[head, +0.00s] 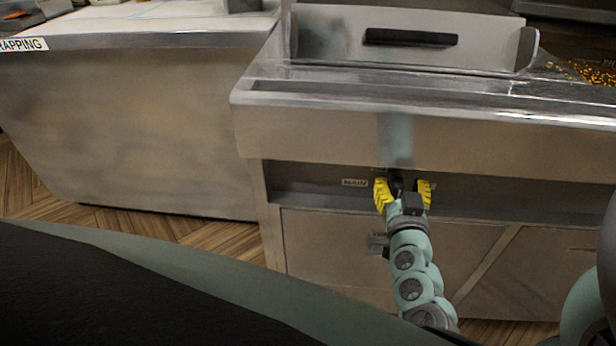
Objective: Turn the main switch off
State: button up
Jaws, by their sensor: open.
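My gripper (403,190) has two yellow fingertips set apart, so it is open. It is in front of the recessed panel (320,180) under the front ledge of the fryer unit. A small dark part (396,184) shows between the fingers; it may be the main switch, but the gripper covers much of it. I cannot tell its position or whether the fingers touch it. A small white label (354,183) is on the panel just left of the gripper.
The fryer's steel front ledge (310,130) overhangs the panel just above my gripper. Cabinet doors (330,240) are below. A steel counter (130,130) marked "RAPPING" stands at the left. Wooden floor (215,236) is free between the counter and my body. Yellow crumbs (590,72) lie at top right.

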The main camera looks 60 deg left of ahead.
jog(key=shift+w+a, duration=0.1)
jog(key=shift+a, duration=0.2)
jog(key=shift+o, duration=0.4)
grip_shut()
